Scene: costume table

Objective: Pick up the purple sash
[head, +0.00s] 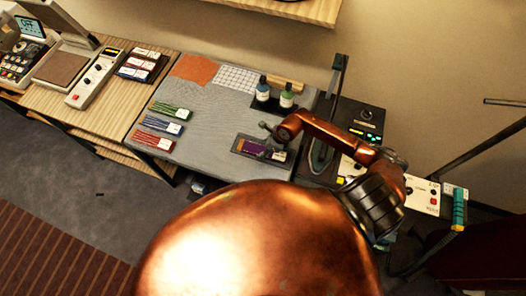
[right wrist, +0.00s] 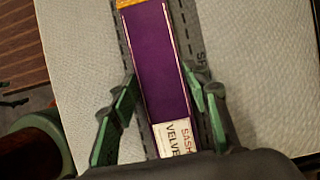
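The purple sash (head: 252,148) lies flat on a dark mat (head: 237,151) near the front right of the grey table top. In the right wrist view the sash (right wrist: 160,60) is a long purple strip with a gold end at the top and a white label reading "SASH VELVE…" at the near end. My right gripper (head: 271,146) is over the label end of the sash. Its green-padded fingers (right wrist: 160,82) stand apart, one on each side of the sash, with visible gaps. Whether the fingertips touch the mat cannot be told.
Green, blue and red labelled bundles (head: 155,124) lie along the table's left edge. Two dark bottles (head: 286,99) stand at the back right. An orange cloth (head: 194,69) and a white grid sheet (head: 237,79) lie at the back. The table's middle (head: 210,120) is clear.

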